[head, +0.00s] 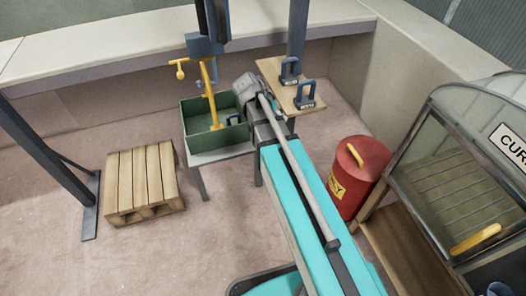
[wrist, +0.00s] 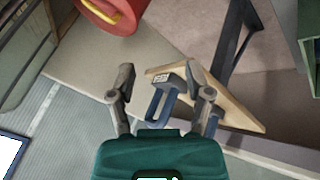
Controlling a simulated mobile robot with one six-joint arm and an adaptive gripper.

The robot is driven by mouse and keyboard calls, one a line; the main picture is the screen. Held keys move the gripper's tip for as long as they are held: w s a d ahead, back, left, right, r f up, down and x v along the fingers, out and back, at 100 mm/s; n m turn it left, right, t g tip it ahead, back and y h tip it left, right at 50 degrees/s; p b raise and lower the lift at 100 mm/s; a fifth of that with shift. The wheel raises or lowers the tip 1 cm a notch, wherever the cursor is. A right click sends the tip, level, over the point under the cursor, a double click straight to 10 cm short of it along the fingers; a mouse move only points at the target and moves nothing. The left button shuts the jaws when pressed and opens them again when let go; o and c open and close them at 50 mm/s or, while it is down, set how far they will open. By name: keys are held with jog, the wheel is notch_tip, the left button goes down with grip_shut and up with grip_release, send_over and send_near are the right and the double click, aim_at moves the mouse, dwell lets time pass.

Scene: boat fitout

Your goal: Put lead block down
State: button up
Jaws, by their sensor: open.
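Two dark lead blocks with blue loop handles and small labels stand on a wooden board in the head view, one farther back (head: 290,72) and one nearer (head: 304,96). My gripper (wrist: 165,84) is open in the wrist view. A labelled block with its blue handle (wrist: 157,104) shows between its fingers, on the board (wrist: 235,107). I cannot tell whether the fingers touch the handle. The right finger hides part of the board and whatever lies behind it. In the head view my arm's wrist hides the fingers.
A red drum (head: 350,190) stands to the right, beside a glazed cabinet (head: 450,175).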

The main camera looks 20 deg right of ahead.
jog(key=s+a+f+n+y, duration=0.3)
jog(key=s+a+n+y, duration=0.3)
jog(key=s, duration=0.5)
jog(key=shift+s+a+n+y, duration=0.15)
jog(key=shift+a+n+y, duration=0.15)
jog(key=shift+a+n, duration=1)
